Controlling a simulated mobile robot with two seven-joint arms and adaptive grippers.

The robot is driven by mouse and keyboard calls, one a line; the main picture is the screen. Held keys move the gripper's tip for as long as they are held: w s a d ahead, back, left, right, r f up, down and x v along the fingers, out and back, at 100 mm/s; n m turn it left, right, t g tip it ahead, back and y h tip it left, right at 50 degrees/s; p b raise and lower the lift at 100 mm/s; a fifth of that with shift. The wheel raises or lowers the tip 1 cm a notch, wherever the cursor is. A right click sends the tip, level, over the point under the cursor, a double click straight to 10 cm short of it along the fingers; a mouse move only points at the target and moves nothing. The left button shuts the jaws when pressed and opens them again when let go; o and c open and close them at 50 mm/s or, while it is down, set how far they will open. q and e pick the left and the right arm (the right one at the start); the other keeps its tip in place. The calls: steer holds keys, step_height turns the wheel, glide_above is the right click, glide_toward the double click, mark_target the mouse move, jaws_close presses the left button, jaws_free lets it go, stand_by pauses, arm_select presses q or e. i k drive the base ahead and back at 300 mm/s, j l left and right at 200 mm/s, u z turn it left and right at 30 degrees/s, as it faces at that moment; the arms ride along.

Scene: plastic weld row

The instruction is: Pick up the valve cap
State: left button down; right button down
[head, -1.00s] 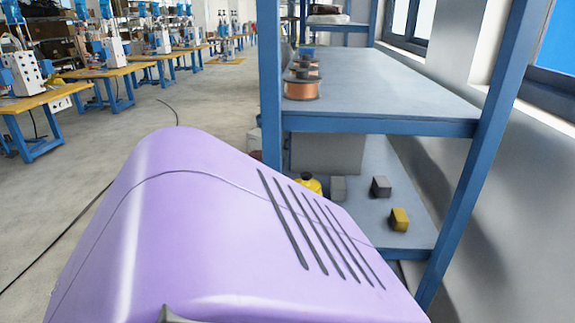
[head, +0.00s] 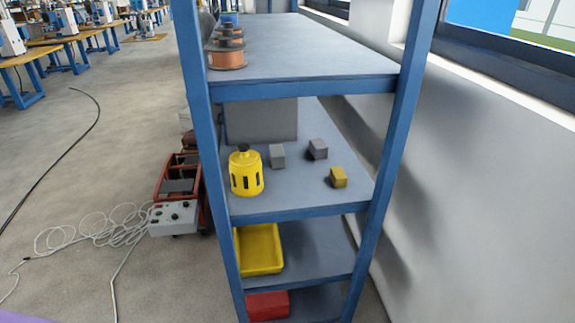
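The valve cap (head: 246,174) appears to be the yellow, slotted, round-shouldered piece with a dark knob on top. It stands upright at the left front corner of the second shelf (head: 300,202) of a blue rack, close to the left post. Its whole front shows and nothing touches it. Neither of my grippers is in view.
Copper spools (head: 227,57) stand above; a yellow tray (head: 259,249) is below. A red machine (head: 178,180) and loose cables (head: 108,229) lie left.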

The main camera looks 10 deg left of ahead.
mark_target(246, 167)
steer(key=u, duration=0.7)
